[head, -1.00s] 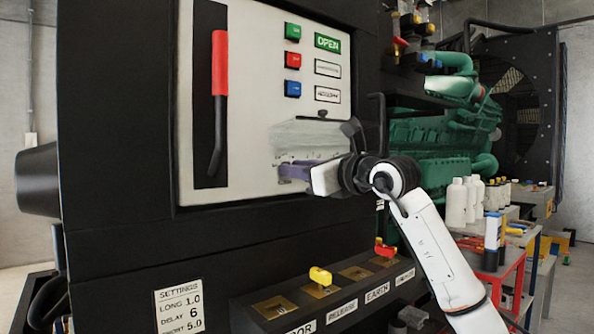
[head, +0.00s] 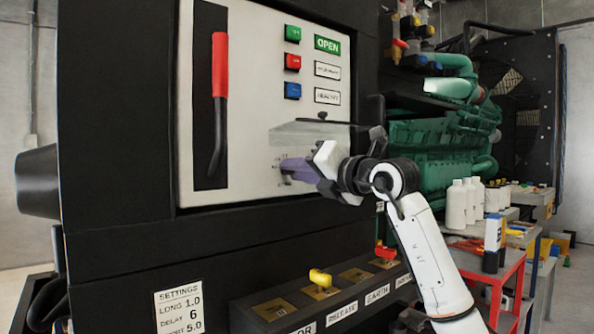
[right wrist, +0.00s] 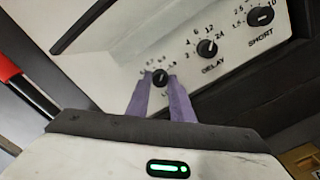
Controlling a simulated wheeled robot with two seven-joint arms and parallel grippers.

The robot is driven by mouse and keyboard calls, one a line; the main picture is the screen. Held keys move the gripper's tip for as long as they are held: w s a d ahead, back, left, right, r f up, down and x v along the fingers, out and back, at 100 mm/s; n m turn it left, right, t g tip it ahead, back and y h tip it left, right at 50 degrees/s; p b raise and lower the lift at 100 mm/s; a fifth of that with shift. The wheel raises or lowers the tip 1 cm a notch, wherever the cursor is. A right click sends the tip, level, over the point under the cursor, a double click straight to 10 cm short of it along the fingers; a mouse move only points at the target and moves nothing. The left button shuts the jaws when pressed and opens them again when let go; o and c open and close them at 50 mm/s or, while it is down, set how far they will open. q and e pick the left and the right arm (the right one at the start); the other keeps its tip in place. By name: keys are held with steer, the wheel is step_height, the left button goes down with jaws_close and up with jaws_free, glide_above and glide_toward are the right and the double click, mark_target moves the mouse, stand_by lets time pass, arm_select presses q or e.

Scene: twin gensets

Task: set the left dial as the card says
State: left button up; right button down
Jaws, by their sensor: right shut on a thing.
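The left dial (right wrist: 160,77), a small black knob, is on the white panel, with LONG partly hidden under it. My right gripper (right wrist: 162,90) has its two purple fingers on either side of this knob, shut on it. In the head view my right gripper (head: 287,170) reaches the lower panel from the right and hides the dials. The DELAY dial (right wrist: 207,48) and SHORT dial (right wrist: 261,16) are free of the gripper. The settings card (head: 180,308) reads LONG 1.0, DELAY 6 and a partly cut last line, 5.0. My left gripper is not in view.
A clear flap (head: 315,132) stands out above the dials, close over my right gripper. A red-handled lever (head: 220,65) is at the panel's left. Below is a ledge with a yellow switch (head: 320,278) and a red switch (head: 385,252).

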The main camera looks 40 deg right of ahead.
steer(key=shift+m+p, duration=0.35)
steer(key=shift+m, duration=2.25)
steer(key=shift+f, duration=0.1)
steer(key=c, duration=1.6)
jaws_free()
steer(key=shift+o, duration=0.2)
steer(key=shift+s, duration=0.15)
steer(key=s+b, duration=0.1)
steer(key=s, duration=0.9)
steer(key=shift+d+b, duration=0.4)
